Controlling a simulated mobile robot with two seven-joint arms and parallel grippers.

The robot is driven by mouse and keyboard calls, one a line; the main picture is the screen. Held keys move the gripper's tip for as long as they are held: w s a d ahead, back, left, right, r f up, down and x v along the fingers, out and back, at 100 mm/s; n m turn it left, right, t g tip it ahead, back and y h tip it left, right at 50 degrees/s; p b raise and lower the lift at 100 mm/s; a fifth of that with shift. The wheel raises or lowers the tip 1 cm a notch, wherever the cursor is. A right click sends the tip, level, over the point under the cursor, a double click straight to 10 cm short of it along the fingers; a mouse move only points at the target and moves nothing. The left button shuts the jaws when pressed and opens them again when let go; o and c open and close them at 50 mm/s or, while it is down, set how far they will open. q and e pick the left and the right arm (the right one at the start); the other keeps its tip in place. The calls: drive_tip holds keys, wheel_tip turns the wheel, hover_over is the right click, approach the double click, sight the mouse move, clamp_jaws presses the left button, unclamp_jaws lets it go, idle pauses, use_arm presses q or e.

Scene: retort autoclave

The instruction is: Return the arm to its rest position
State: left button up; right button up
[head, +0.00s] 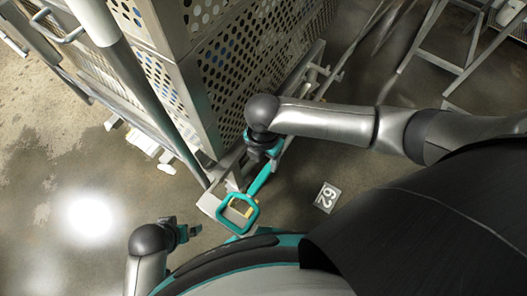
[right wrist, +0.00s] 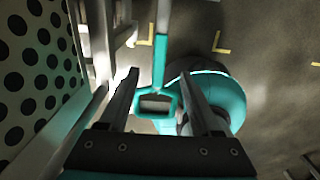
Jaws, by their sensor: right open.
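My right arm reaches in from the right in the head view. My right gripper (head: 264,150) points down beside a perforated metal cage, and its jaws are mostly hidden by the wrist. In the right wrist view my right gripper (right wrist: 160,72) is open, with its fingers well apart and nothing clamped. A teal loop handle (head: 254,220) on a straight teal bar lies below it; the loop also shows between the fingers in the right wrist view (right wrist: 156,91). I cannot tell the height gap. My left gripper (head: 183,231) is low at the left, small in view, near my base.
The tall perforated cage (head: 245,60) stands close on the left of my right gripper, with pale frame rails at its foot. A floor plate marked 62 (head: 327,197) lies on open dark floor. A metal frame (head: 440,60) stands at the upper right.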

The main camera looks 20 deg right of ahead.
use_arm(q)
drive_tip(key=shift+s+f, duration=0.45)
drive_tip(key=shift+f, duration=0.2)
use_arm(e)
drive_tip(key=shift+r, duration=0.6)
